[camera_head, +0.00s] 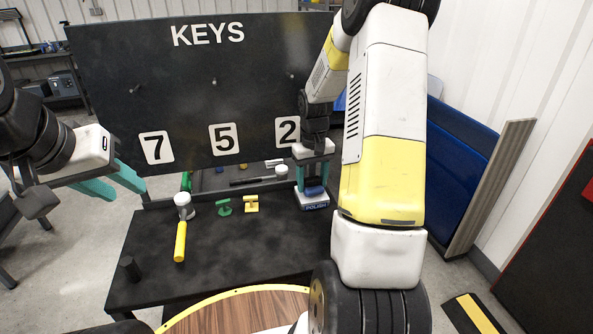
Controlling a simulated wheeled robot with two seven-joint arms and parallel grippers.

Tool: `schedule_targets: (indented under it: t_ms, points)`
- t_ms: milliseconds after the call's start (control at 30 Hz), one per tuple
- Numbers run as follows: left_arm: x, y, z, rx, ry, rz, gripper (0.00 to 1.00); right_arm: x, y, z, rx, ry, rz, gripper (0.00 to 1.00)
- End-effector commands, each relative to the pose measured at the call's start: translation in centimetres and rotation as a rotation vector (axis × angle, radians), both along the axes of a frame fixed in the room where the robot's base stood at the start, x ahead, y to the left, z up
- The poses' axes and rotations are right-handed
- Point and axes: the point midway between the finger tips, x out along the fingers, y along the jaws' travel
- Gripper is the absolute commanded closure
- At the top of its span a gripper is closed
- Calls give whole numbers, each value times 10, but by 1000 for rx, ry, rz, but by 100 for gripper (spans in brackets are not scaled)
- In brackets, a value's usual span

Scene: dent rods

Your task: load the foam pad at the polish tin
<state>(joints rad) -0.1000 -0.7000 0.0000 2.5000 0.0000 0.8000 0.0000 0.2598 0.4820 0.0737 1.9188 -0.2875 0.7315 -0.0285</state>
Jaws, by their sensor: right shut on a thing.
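The polish tin (314,207), a white tin with a blue "POLISH" label, stands at the back right of the black table. My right gripper (314,186) points down just above it, its teal fingers on either side of a blue piece (315,191) that looks like the foam pad. The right gripper is shut on this piece. The piece is at the tin's top; whether they touch I cannot tell. My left gripper (119,187) is at the left, off the table's edge, with its teal fingers apart and empty.
A yellow-handled tool with a white head (181,240) lies on the black table (255,262) at left. Small green (224,207) and yellow (251,204) pieces stand near the middle. A "KEYS" board (200,90) with number cards rises behind. The table's front middle is clear.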

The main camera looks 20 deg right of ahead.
Motion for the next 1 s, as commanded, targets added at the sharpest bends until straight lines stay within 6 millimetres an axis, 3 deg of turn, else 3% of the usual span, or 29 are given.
schedule_targets:
  t_ms: [1000]
  points:
    - [0, 0, 0, 0, 0, 0, 64, 0, 0, -10, 0, 1, 0, 77]
